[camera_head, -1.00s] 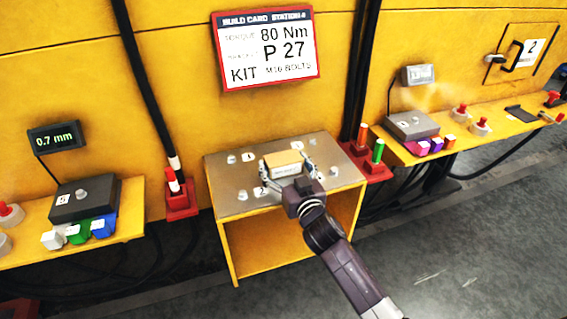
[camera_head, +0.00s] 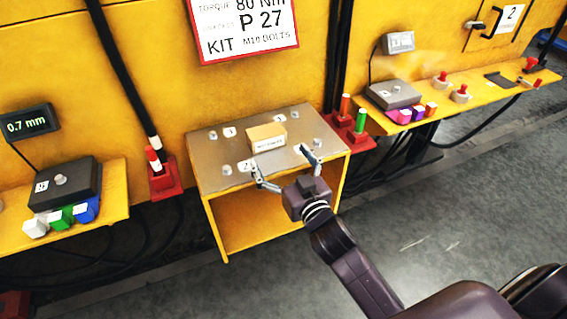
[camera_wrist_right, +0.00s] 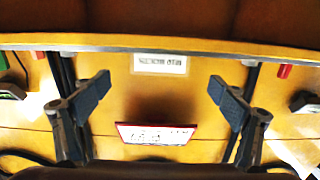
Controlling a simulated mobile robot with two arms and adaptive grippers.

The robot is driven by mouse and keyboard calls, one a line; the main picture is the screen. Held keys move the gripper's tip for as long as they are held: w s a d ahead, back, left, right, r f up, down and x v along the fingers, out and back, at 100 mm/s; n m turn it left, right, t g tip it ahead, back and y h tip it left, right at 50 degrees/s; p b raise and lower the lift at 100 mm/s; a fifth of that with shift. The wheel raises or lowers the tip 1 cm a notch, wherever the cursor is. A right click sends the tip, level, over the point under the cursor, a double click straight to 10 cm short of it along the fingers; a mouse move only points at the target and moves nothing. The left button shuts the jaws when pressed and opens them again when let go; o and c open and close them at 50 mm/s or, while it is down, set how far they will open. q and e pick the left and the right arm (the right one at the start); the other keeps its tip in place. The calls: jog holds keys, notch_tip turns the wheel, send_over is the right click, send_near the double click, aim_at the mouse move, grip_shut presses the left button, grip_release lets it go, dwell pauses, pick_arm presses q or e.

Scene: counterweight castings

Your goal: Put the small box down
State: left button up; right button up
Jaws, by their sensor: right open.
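The small box (camera_head: 266,135) is tan cardboard with a white label on its front. It sits on the grey metal top of a yellow stand (camera_head: 208,178), near the middle, among small studs and number tags. My right gripper (camera_head: 280,163) is open and empty, just in front of the box and apart from it. In the right wrist view a pale label (camera_wrist_right: 160,63) shows between the spread fingers; the box's outline is hard to make out there. My left gripper is not in view.
A red-bordered build card (camera_head: 243,25) hangs on the yellow wall behind. Red post bases (camera_head: 165,180) flank the stand, with orange and green pegs on the right one. Side shelves hold a dark numbered block (camera_head: 65,185), a grey block (camera_head: 393,95) and coloured cubes.

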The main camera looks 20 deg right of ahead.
jog(key=shift+s+r, duration=0.1)
jog(key=shift+s, duration=1.05)
